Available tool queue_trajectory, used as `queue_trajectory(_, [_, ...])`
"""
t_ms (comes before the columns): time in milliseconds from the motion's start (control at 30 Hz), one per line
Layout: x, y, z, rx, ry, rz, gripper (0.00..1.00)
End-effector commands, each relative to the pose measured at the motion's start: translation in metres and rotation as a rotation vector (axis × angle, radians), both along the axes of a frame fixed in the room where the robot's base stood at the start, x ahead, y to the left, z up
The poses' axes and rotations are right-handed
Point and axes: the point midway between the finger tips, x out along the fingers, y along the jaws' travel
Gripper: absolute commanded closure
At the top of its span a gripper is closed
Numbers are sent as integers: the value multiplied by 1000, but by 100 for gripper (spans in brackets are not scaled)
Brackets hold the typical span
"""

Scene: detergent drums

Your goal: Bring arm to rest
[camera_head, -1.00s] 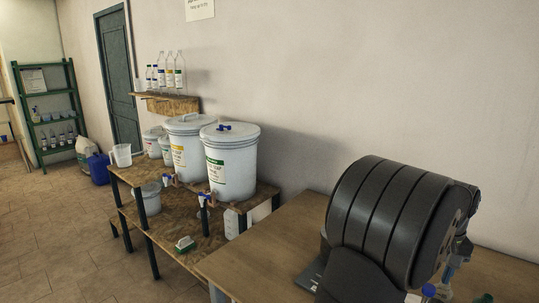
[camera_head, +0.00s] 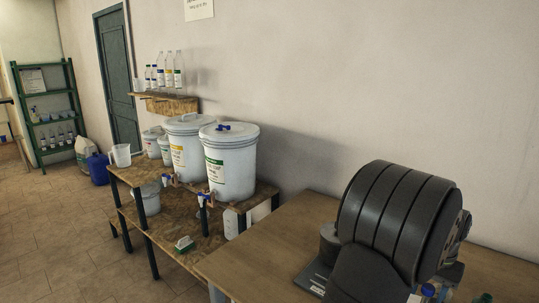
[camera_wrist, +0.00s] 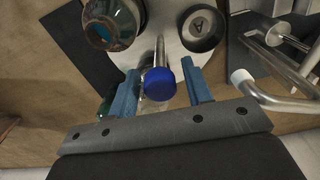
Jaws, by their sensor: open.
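My gripper (camera_wrist: 160,98) shows in the wrist view with its two blue fingers apart. A clear bottle with a blue cap (camera_wrist: 160,84) shows between the fingers, and I cannot tell whether either finger touches it. In the head view my dark ribbed arm fills the lower right, above the wooden table (camera_head: 285,235), and hides most of what is behind it. The gripper itself is not clearly visible there. A blue-capped bottle (camera_head: 428,291) shows at the bottom edge of the head view.
Beside the bottle in the wrist view are a round metal plate (camera_wrist: 183,52), a dark cup (camera_wrist: 202,30), a glass jar (camera_wrist: 112,22) and a bent metal tube (camera_wrist: 285,101). White drums (camera_head: 229,165) stand on a wooden rack to the left. The table's left part is clear.

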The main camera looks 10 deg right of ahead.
Motion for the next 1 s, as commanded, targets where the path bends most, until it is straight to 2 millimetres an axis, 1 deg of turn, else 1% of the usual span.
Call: queue_trajectory(1000, [0, 0, 0, 0, 0, -813, 55])
